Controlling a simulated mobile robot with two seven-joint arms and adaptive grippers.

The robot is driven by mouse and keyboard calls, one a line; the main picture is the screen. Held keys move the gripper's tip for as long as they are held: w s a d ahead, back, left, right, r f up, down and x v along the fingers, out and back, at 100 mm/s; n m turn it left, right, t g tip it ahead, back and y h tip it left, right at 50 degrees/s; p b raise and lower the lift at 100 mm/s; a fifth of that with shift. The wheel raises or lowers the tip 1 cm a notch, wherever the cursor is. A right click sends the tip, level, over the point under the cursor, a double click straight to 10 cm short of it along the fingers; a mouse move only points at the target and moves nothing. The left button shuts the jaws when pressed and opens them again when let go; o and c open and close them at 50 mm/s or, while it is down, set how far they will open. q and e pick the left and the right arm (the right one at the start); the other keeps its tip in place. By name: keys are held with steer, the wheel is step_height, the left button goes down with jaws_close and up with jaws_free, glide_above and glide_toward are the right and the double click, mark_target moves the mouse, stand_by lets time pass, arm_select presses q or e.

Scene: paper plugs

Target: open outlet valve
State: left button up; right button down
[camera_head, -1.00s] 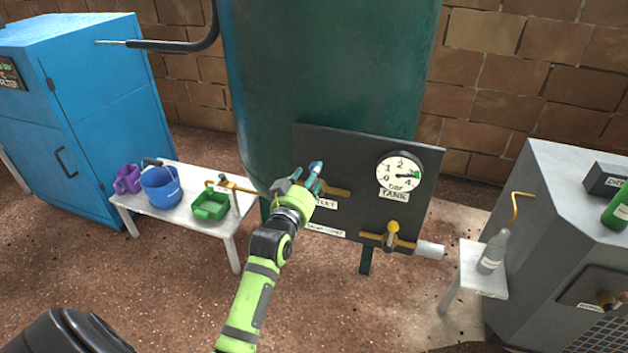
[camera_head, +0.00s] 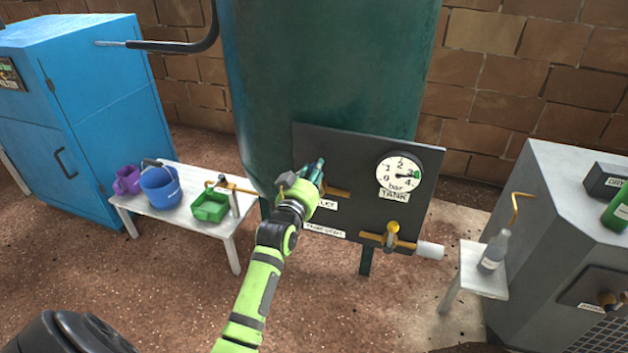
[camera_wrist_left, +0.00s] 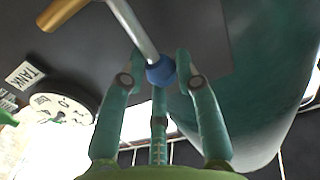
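A dark panel (camera_head: 350,150) stands in front of the green tank (camera_head: 320,70). A valve with a brass pipe (camera_head: 338,192) is on it, above a partly hidden label ending in "LET" (camera_head: 326,204). In the left wrist view, its silver lever (camera_wrist_left: 134,30) ends in a blue knob (camera_wrist_left: 161,70). My left gripper (camera_head: 316,170) covers the lever in the head view. Its green fingers (camera_wrist_left: 160,72) close around the knob and appear to touch it. My right gripper is not in view.
The TANK gauge (camera_head: 398,174) and a brass valve with a yellow knob (camera_head: 393,227) are to the right on the panel. A white table (camera_head: 185,217) with a blue bucket (camera_head: 160,187) stands left. A small stand (camera_head: 480,272) holds a bottle at right.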

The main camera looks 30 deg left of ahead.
arm_select(q)
steer(key=shift+r, duration=0.1)
steer(key=shift+w+d+m+p, duration=0.25)
steer(key=shift+d+m+p, duration=0.65)
steer(key=shift+m, duration=0.7)
steer(key=shift+d, duration=0.1)
steer(key=m, duration=0.1)
steer(key=d+f+m, duration=0.1)
steer(key=d+m, duration=0.1)
steer(key=shift+w+f, duration=0.15)
steer(key=shift+w, duration=0.1)
